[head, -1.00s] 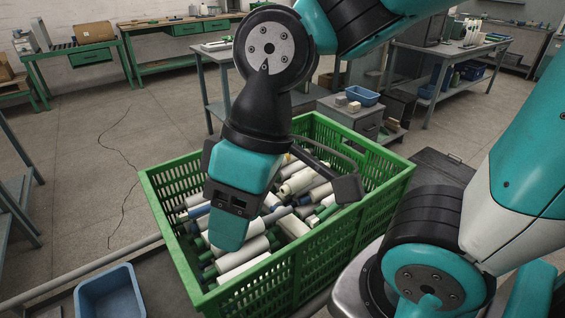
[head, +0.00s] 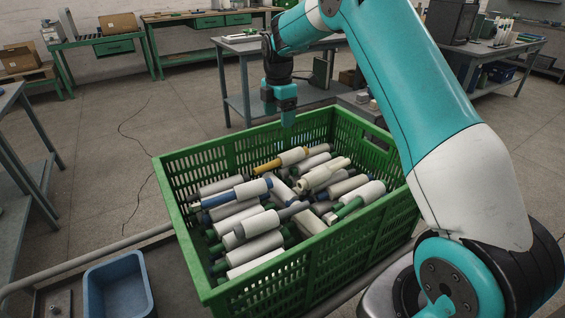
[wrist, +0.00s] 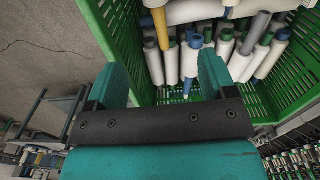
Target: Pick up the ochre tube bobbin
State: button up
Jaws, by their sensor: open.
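The ochre tube bobbin (head: 292,156) lies near the far side of the green crate (head: 170,205), on top of other bobbins. It has white yarn, and its ochre tube end points left and slightly toward me. In the wrist view, the ochre tube (wrist: 160,28) shows at the top, beyond the gap between my fingers. My gripper (head: 288,120) is open and empty, above the far wall of the crate, higher than the bobbin and not touching it. In the wrist view, my gripper (wrist: 164,75) shows both fingers spread apart.
Several white bobbins with grey, blue and green tubes crowd around the ochre one. The crate walls rise around them. A blue bin (head: 118,287) sits at the lower left. A grey table (head: 225,92) stands behind the crate, with open floor to the left.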

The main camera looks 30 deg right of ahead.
aim_at(278, 157)
notch_tip(278, 157, down, 11)
jog(key=shift+p, duration=0.55)
jog(key=shift+w+a+f+p, duration=0.1)
jog(key=shift+f+p, duration=0.2)
jog(key=shift+f, duration=1.1)
jog(key=shift+w+a+f+p, duration=0.1)
jog(key=shift+f+p, duration=0.2)
jog(key=shift+f, duration=1.05)
jog(key=c, duration=1)
